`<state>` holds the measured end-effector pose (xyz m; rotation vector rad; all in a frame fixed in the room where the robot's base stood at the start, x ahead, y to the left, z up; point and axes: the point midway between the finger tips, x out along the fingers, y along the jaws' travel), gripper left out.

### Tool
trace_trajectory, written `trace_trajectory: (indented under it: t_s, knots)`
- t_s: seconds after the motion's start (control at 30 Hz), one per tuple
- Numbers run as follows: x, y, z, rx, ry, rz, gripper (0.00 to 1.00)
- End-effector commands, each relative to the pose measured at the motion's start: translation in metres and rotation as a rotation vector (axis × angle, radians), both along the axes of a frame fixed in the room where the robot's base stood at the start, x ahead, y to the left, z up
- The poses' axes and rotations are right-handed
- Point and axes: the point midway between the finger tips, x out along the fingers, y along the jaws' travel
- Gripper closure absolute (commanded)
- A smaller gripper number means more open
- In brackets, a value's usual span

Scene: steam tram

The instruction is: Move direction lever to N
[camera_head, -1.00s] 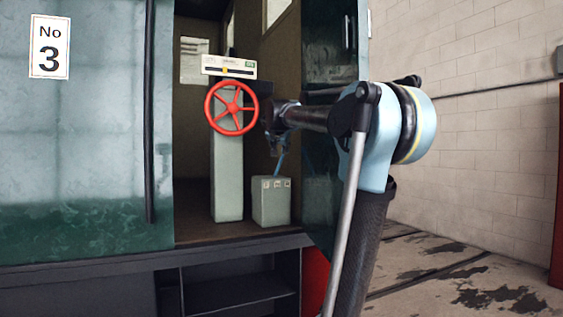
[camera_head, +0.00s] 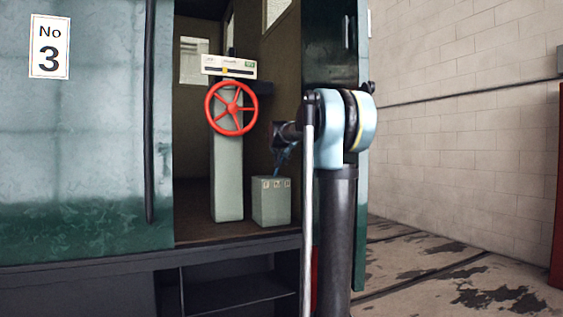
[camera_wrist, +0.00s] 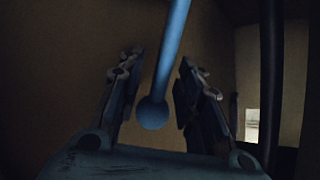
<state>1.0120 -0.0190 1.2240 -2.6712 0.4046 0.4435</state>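The direction lever shows in the wrist view as a blue rod with a ball end (camera_wrist: 172,60). It rises from a grey-green box (camera_head: 271,203) on the cab floor, which carries small letter plates (camera_head: 275,184), too small to read surely. In the head view the lever is mostly hidden by my gripper (camera_head: 283,158), which is just above the box. In the wrist view my gripper (camera_wrist: 160,95) is open, its two fingers on either side of the ball end, with visible gaps. The lever's exact setting cannot be told.
A red handwheel (camera_head: 231,108) on a grey-green pedestal (camera_head: 228,175) stands left of my gripper, close by. A white gauge panel (camera_head: 229,67) is above it. The green cab door (camera_head: 345,50) stands on the right, behind my arm.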

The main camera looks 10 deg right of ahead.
Motion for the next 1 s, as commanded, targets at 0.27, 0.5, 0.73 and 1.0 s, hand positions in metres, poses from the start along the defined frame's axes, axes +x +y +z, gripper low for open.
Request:
trace_trajectory:
  t_s: [0.27,0.5,0.73,1.0]
  knots:
    - [0.0049,-0.0011,-0.002,0.001,0.0,0.0,0.67]
    - [0.0048,-0.0009,-0.0019,0.0,0.0,0.001,0.92]
    - [0.0051,-0.0011,-0.001,0.0,-0.001,0.001,1.0]
    - [0.005,-0.0075,0.0014,-0.016,-0.006,-0.006,1.0]
